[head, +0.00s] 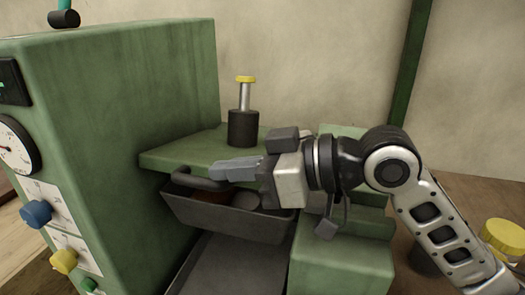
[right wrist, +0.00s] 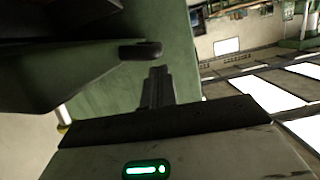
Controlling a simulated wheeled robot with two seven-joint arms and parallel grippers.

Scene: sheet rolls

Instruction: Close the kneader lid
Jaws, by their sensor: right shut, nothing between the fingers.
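The kneader is a green machine (head: 100,130) at the left in the head view. A flat green plate (head: 185,152) sticks out from its side, with a dark handle (head: 195,181) at its front edge; this looks like the lid. A dark grey trough (head: 225,222) sits below the plate, with something brownish inside. My right gripper (head: 217,168) is shut and empty, its fingertips close beside the handle; I cannot tell whether they touch. In the right wrist view the shut fingers (right wrist: 157,82) point at the green surface, near the dark handle (right wrist: 140,50). My left gripper is not in view.
A black cylinder with a yellow-topped rod (head: 243,125) stands behind the handle. Green blocks (head: 340,265) lie below my right arm. A yellow-capped container (head: 503,237) stands at the right. Knobs (head: 37,213) and a gauge are on the machine's front.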

